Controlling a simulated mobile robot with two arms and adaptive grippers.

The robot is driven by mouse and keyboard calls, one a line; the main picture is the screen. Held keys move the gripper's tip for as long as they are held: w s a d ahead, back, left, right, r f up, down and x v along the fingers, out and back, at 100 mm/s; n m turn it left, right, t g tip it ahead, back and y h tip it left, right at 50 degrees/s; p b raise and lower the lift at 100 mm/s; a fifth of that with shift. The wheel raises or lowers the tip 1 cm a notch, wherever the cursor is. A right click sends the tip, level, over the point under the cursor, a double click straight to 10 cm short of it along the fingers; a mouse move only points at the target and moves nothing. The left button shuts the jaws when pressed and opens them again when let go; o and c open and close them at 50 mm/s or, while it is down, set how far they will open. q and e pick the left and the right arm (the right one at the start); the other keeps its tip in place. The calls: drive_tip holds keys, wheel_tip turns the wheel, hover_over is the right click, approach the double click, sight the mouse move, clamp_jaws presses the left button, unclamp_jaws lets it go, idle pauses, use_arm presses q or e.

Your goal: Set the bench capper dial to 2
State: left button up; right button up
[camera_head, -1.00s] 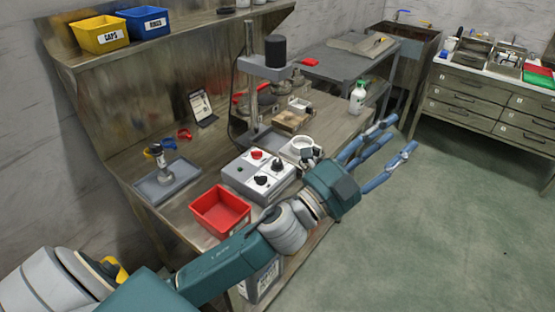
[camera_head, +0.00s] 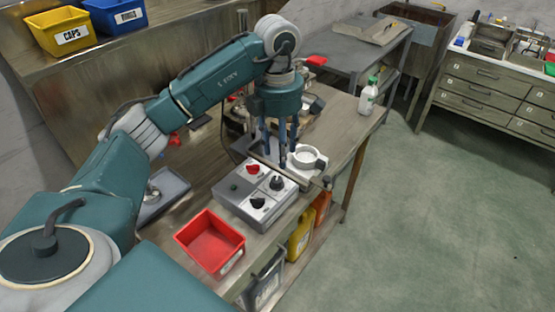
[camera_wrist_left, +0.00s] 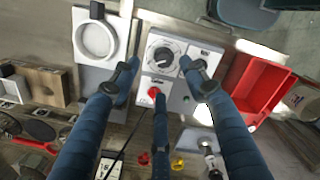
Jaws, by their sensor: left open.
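The bench capper's grey control box (camera_head: 228,207) sits on the wooden bench. A black dial (camera_head: 277,183) with a ring of marks is on its white panel. In the left wrist view the dial (camera_wrist_left: 163,55) lies between my spread fingers; its numbers are too small to read. A second black knob (camera_head: 257,202) and a red button (camera_head: 253,170) are beside it. My left gripper (camera_head: 283,152) points down above the box, open and empty, its fingers apart from the dial as far as I can tell. My right gripper is out of view.
A white ring-shaped holder (camera_head: 307,158) stands right beside the box. A red bin (camera_head: 210,240) is at the bench's front left, and a grey tray (camera_head: 165,192) lies behind it. A white bottle (camera_head: 368,97) stands at the bench's far right end. My arm hides much of the bench back.

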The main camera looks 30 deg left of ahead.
sight(277, 179)
use_arm(q)
drive_tip(key=shift+s+a+f+p, duration=0.2)
drive_tip(key=shift+s+f+p, duration=0.4)
drive_tip(key=shift+f, duration=0.5)
wheel_tip(277, 179, down, 4)
drive_tip(key=shift+r+p, duration=0.25)
drive_tip(key=shift+p, duration=0.05)
wheel_tip(277, 179, down, 2)
drive_tip(key=shift+w+a+f, duration=0.15)
drive_tip(key=shift+f, duration=0.1)
drive_tip(key=shift+f+p, duration=0.35)
drive_tip(key=shift+f, duration=0.45)
drive_tip(key=shift+c, duration=0.7)
clamp_jaws()
drive_tip(key=shift+n+b, duration=0.3)
drive_tip(key=shift+b, duration=0.1)
drive_tip(key=shift+o, duration=0.7)
unclamp_jaws()
wheel_tip(277, 179, up, 12)
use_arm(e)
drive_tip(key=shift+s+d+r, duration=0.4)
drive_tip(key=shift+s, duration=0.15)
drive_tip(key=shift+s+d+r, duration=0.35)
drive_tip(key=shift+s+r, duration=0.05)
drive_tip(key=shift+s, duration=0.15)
